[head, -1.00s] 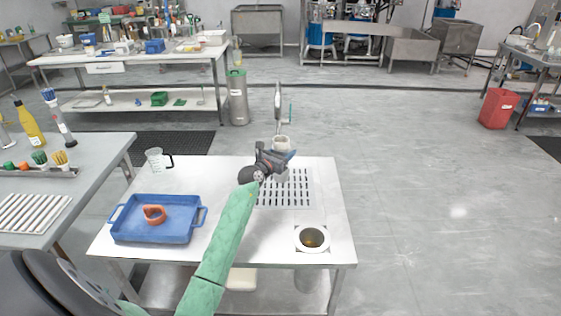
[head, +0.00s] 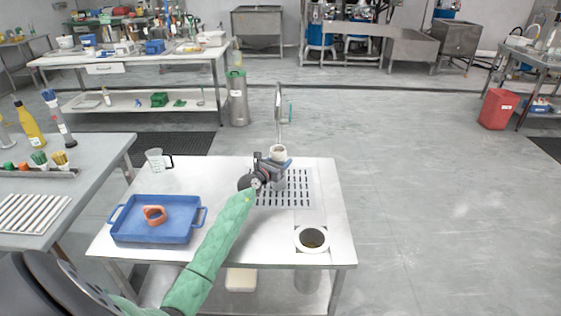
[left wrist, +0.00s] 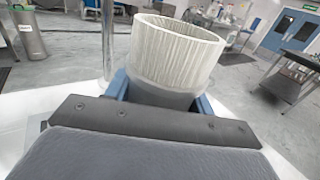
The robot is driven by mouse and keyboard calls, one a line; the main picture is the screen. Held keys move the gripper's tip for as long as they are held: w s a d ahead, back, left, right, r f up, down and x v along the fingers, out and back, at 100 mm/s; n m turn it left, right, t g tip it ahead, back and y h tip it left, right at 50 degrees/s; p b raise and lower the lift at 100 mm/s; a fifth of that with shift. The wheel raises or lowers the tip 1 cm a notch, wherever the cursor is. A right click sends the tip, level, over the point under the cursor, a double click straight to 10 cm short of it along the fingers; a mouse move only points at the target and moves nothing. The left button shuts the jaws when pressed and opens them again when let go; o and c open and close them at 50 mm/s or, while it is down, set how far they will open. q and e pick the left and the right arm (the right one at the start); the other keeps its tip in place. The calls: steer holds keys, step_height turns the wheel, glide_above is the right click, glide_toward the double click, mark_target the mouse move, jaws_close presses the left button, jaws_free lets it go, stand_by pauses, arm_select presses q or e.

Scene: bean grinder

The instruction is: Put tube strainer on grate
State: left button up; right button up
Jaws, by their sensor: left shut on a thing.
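The tube strainer (left wrist: 175,55) is a pale, ribbed, open-topped cylinder with a grey lower part. My left gripper (head: 278,172) is shut on it, with the blue fingers on either side of its lower part in the left wrist view. In the head view the strainer's light rim (head: 278,150) shows just above the gripper. The grate (head: 297,190) is a slotted panel in the white table top. The gripper and strainer are over its far left part and hide some slots. I cannot tell whether the strainer's bottom touches the grate. My right gripper is not in view.
A tall metal faucet (head: 278,110) stands behind the strainer. A blue tray (head: 150,234) with an orange ring (head: 154,215) and a clear measuring cup (head: 157,160) are at left. A round white-rimmed opening (head: 312,239) is at front right. The grate's right side is clear.

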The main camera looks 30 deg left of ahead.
arm_select(q)
steer(key=shift+f, duration=0.2)
steer(key=o, duration=1.2)
steer(key=shift+o, duration=0.2)
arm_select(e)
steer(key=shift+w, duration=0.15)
arm_select(q)
steer(key=shift+r, duration=0.1)
steer(key=shift+r, duration=0.1)
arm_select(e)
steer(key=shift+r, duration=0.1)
arm_select(q)
steer(key=shift+s, duration=0.4)
steer(key=s+b, duration=0.1)
steer(key=s, duration=1)
steer(key=shift+a, duration=0.2)
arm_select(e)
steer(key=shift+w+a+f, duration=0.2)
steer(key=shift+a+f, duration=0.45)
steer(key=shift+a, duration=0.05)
